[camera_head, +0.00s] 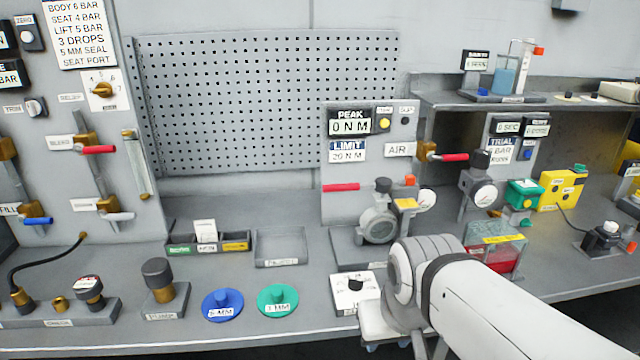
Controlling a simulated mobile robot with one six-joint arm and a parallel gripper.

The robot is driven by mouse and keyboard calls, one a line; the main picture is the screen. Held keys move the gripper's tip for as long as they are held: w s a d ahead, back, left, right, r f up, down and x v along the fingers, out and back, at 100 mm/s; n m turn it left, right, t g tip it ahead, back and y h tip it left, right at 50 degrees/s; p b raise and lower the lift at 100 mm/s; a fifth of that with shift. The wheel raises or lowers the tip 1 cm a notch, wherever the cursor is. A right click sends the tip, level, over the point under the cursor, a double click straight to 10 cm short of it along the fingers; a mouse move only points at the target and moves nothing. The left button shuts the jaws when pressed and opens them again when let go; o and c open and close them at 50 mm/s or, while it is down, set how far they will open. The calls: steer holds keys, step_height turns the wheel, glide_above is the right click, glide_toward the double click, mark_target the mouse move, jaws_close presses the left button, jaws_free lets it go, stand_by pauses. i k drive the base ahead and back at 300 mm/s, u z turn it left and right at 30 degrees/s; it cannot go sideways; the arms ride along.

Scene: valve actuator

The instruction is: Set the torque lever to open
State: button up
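The torque stand (332,112) is a grey panel reading PEAK 0 N M and LIMIT 20 N M. A red-handled lever (341,187) lies horizontal at its lower left; this looks like the torque lever, though I see no readable label on it. A grey round valve body (379,226) with a black top and a white dial is mounted in front of the panel. My gripper (390,346) is at the bottom edge, in front of and below the stand, well apart from the red lever. My arm partly hides it, and its finger opening is unclear.
A white box with a black knob (355,284) stands just left of my gripper. Blue (222,304) and green (277,299) discs lie further left. The AIR valve's red handle (453,157) sticks out right of the stand. A clear tank with red contents (492,262) stands behind my arm.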

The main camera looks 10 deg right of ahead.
mark_target(383, 185)
steer(key=z, duration=0.05)
steer(key=i, duration=1)
steer(key=u, duration=0.05)
